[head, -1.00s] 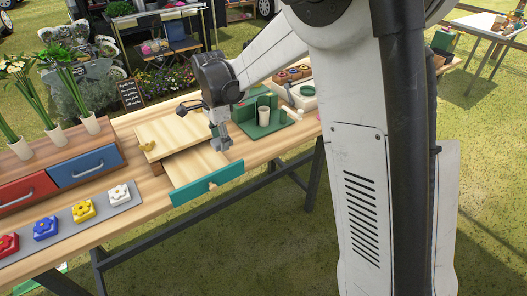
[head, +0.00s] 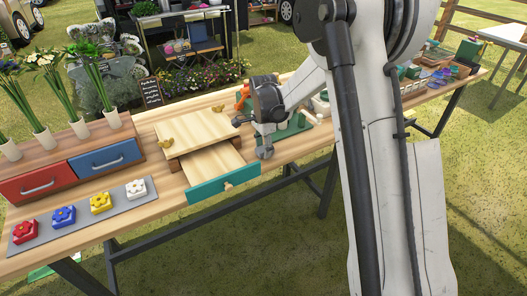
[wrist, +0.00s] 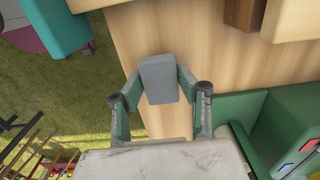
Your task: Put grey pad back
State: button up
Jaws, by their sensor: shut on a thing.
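In the wrist view the grey pad (wrist: 158,78) is a small grey block held between the two fingers of my gripper (wrist: 161,84). Light wooden tabletop shows beyond and around it. In the head view my gripper (head: 265,153) hangs low near the table's front edge, just right of the pulled-out wooden drawer with a teal front (head: 224,185). The pad is too small there to make out clearly. Whether it touches the table cannot be told.
A green tray (wrist: 270,115) lies close at the lower right in the wrist view. Left of the drawer, a grey strip (head: 40,229) carries several coloured flower blocks. Behind it are a red drawer (head: 37,184) and a blue drawer (head: 104,159). Grass shows beyond the table edge.

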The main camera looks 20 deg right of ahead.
jog(key=shift+f, duration=0.55)
jog(key=shift+f, duration=0.15)
jog(key=o, duration=1.2)
